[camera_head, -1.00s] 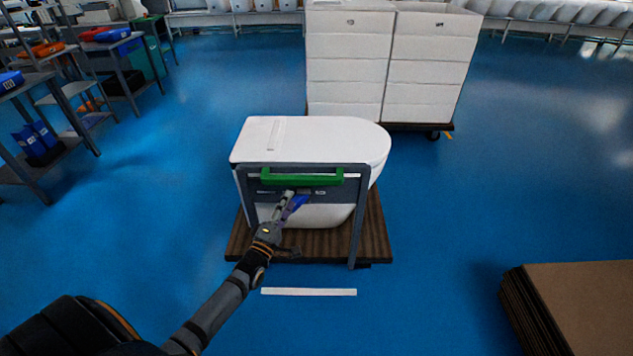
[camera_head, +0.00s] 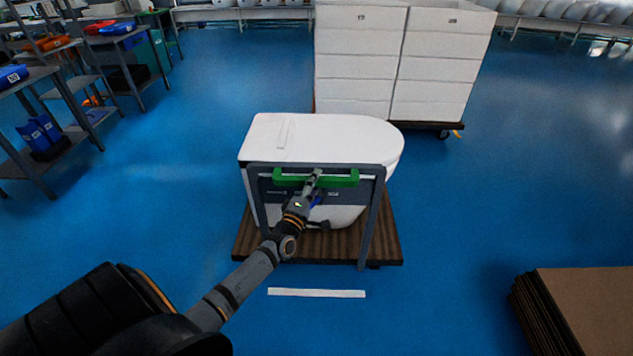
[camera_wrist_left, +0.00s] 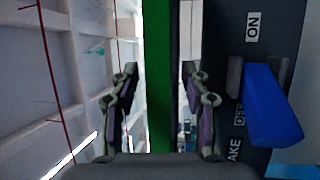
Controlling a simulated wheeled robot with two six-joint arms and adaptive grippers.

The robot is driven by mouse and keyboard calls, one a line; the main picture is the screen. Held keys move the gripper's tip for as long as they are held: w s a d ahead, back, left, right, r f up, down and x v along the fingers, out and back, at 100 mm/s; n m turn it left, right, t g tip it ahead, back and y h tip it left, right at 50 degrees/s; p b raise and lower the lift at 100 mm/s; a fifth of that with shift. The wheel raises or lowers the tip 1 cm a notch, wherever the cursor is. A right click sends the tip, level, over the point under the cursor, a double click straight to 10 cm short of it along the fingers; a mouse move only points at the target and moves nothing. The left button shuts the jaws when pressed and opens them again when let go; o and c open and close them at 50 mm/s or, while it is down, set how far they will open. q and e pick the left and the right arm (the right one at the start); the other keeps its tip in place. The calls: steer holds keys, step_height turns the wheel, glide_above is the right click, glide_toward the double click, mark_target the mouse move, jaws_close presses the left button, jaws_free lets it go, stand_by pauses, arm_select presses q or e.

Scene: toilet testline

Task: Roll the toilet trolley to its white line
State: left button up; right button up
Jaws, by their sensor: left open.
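The toilet trolley, with a dark wooden deck (camera_head: 335,246) and a grey end frame (camera_head: 372,215), carries a white toilet (camera_head: 325,137). A green handle bar (camera_head: 340,178) runs across the frame's top; it also shows in the left wrist view (camera_wrist_left: 159,70). My left gripper (camera_head: 315,178) is at this bar, open, its fingers on either side in the wrist view (camera_wrist_left: 160,95). I cannot tell whether they touch it. A blue brake lever (camera_wrist_left: 270,105) sits beside the bar, partly over the OFF label. The white floor line (camera_head: 316,293) lies in front of the trolley. My right gripper is out of view.
Stacked white boxes (camera_head: 355,60) stand on another cart behind the toilet. Flat brown cardboard (camera_head: 590,300) lies at the lower right. Grey shelving (camera_head: 30,160) stands at the left.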

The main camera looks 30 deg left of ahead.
arm_select(q)
steer(key=shift+w+a, duration=0.1)
steer(key=shift+w, duration=0.3)
jaws_close()
